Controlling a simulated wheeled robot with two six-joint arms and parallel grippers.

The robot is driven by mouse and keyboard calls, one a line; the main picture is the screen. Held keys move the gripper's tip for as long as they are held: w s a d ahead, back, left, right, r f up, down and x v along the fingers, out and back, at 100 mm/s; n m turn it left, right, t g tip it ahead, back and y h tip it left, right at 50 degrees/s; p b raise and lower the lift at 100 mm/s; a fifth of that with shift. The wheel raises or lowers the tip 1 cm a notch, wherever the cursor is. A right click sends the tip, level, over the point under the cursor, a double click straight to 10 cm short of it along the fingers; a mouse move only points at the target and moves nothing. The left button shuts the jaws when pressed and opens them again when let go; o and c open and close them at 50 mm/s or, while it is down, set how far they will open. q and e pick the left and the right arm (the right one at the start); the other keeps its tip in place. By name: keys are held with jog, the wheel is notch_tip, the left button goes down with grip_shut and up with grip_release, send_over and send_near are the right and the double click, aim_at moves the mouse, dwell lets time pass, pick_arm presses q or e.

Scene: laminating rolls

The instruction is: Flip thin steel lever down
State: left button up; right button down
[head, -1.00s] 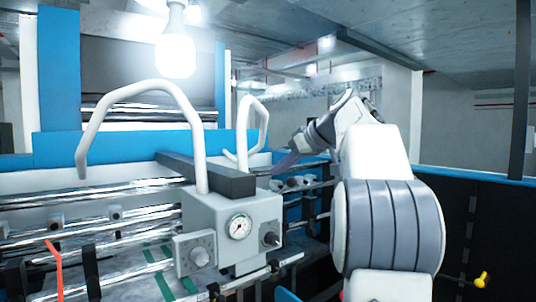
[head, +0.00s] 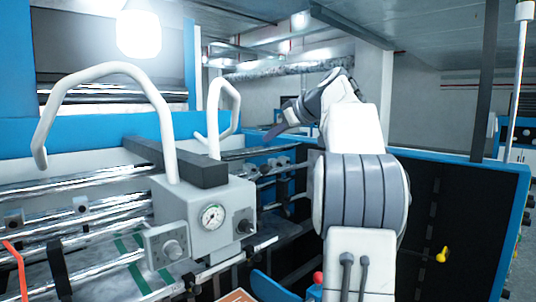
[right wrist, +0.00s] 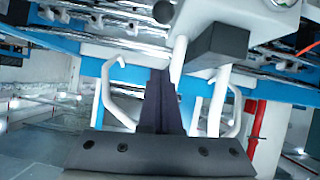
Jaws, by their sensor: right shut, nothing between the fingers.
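I cannot single out a thin steel lever for certain in either view. The laminating machine shows a grey control box (head: 205,218) with a dial gauge (head: 212,217), and two white curved bars (head: 100,72) rise by it. My right gripper (head: 273,134) points down and left beyond the right-hand white bar, apart from the box. In the right wrist view its dark fingers (right wrist: 160,75) are together and empty, with the white bars (right wrist: 222,105) on either side farther off. My left gripper is not in view.
Shiny rollers (head: 90,188) run along the left. A red lever (head: 17,268) stands at the lower left. A yellow knob (head: 442,255) sits on the dark panel at right. A red knob (head: 318,278) shows beside my arm. Open space lies beyond the gripper.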

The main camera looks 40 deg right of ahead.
aim_at(266, 166)
jog(key=p+x, duration=0.1)
jog(key=x, duration=0.3)
jog(key=shift+r, duration=0.15)
notch_tip(266, 166, down, 2)
jog(key=shift+w+d+f, duration=0.15)
jog(key=shift+d+f, duration=0.05)
jog(key=shift+s+d+f, duration=0.1)
jog(key=shift+s+f, duration=0.05)
jog(key=shift+f, duration=0.4)
jog(key=shift+s+d+f, duration=0.1)
jog(key=shift+s+f, duration=0.1)
jog(key=shift+f, duration=0.35)
